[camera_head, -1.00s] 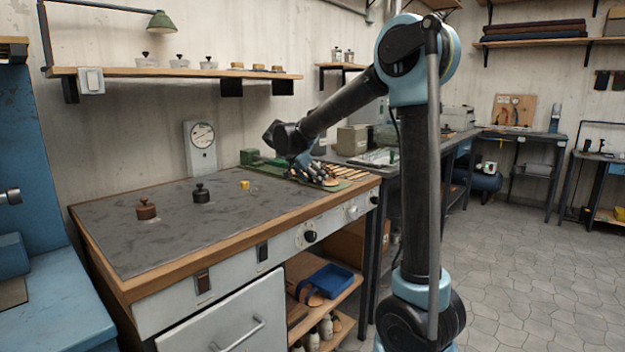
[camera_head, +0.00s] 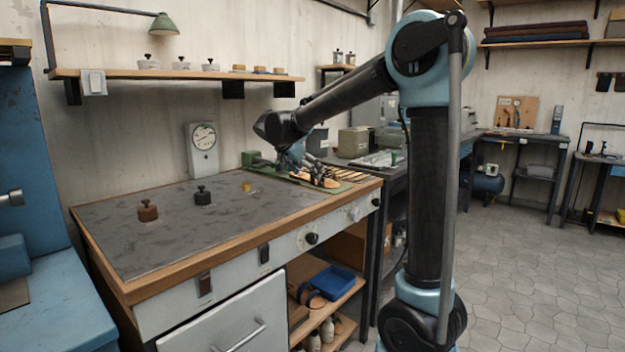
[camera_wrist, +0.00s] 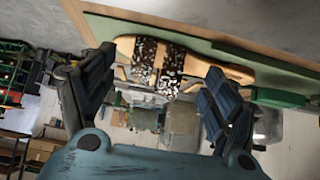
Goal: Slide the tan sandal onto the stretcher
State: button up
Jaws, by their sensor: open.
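The tan sandal (camera_head: 327,183) lies on a green mat (camera_head: 352,187) at the right end of the bench. In the wrist view its tan sole and two dark speckled straps (camera_wrist: 172,65) show ahead of my fingers. My gripper (camera_wrist: 160,72) is open, with its fingers spread to either side of the straps and no visible grip on the sandal. In the head view my gripper (camera_head: 292,160) is just left of the sandal. A green block-like device (camera_head: 252,158), perhaps the stretcher, stands at the back left of the mat; a green part (camera_wrist: 278,97) shows in the wrist view.
Several wooden-handled tools lie behind the sandal. A brown weight (camera_head: 148,211), a dark weight (camera_head: 202,196) and a small yellow piece (camera_head: 246,186) stand on the grey bench top (camera_head: 120,240). A dial gauge (camera_head: 203,150) stands by the wall. The bench's left half is mostly clear.

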jog(key=v, duration=0.6)
jog(key=s+d+f, duration=0.1)
jog(key=d, duration=0.3)
jog(key=s+d+f+n+g, duration=0.1)
jog(key=s+d, duration=0.1)
jog(key=d, duration=0.2)
jog(key=s+d+f+g, duration=0.1)
jog(key=s+d, duration=0.1)
jog(key=d, duration=0.2)
jog(key=shift+s+d+n+y, duration=0.25)
jog(key=shift+d+n+y, duration=0.05)
jog(key=s+d+f+n+g+y, duration=0.1)
jog(key=s+d+f+n, duration=0.1)
jog(key=s+d+f, duration=0.55)
jog(key=s+d+f+n+g+y, duration=0.2)
jog(key=s+d+f, duration=0.3)
jog(key=s+d, duration=0.45)
jog(key=s+f+n+y, duration=0.2)
jog(key=s+f, duration=0.8)
jog(key=s, duration=0.1)
jog(key=shift+s+a+f, duration=0.25)
jog(key=shift+s+f, duration=0.1)
jog(key=shift+s, duration=0.05)
